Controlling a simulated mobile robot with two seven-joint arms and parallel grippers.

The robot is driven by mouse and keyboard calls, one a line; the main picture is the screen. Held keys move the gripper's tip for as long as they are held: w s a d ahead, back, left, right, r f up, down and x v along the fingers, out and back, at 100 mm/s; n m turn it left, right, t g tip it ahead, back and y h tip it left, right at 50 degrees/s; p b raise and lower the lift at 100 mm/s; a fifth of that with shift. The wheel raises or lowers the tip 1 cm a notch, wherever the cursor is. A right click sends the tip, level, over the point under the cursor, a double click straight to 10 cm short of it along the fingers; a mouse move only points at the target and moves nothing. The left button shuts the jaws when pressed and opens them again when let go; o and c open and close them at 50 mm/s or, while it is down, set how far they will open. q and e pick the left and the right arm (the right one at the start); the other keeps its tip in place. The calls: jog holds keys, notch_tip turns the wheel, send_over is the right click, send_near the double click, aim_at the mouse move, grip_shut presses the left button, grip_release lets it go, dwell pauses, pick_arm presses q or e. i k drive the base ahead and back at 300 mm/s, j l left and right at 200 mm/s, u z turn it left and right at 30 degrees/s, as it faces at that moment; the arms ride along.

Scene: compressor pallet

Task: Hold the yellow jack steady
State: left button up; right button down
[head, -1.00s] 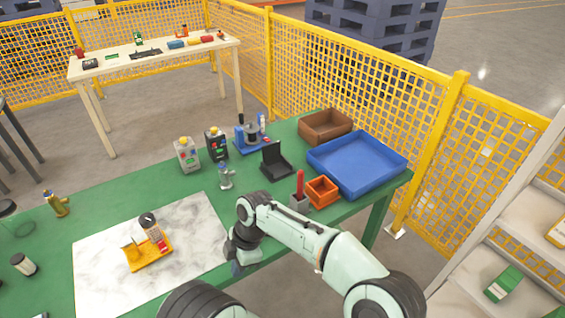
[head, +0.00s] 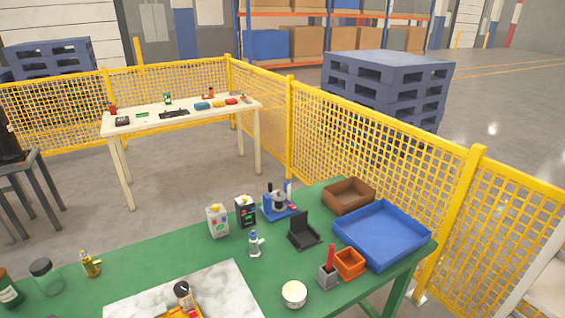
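A small yellow jack-like piece (head: 90,265) stands upright on the green table at the left of the head view. It is my best match for the yellow jack. Nothing touches it. A similar grey piece with a blue top (head: 255,244) stands near the middle of the table. A yellow tray (head: 184,313) on the marbled white board is cut off by the bottom edge, with a dark-capped container (head: 184,294) at it. Neither of my grippers is in view.
A blue tray (head: 382,236), a brown bin (head: 349,195), an orange bin (head: 350,263) and a black stand (head: 303,232) fill the table's right end. A round cream-topped thing (head: 294,293) sits near the front edge. A jar (head: 46,277) and green bottle (head: 9,290) stand left.

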aim_at(181, 288)
jog(key=u, duration=0.7)
jog(key=k+l+u, duration=0.15)
jog(key=l+u, duration=0.15)
jog(key=u, duration=0.2)
jog(key=k+l+u, duration=0.15)
jog(key=u, duration=0.3)
jog(key=l, duration=0.1)
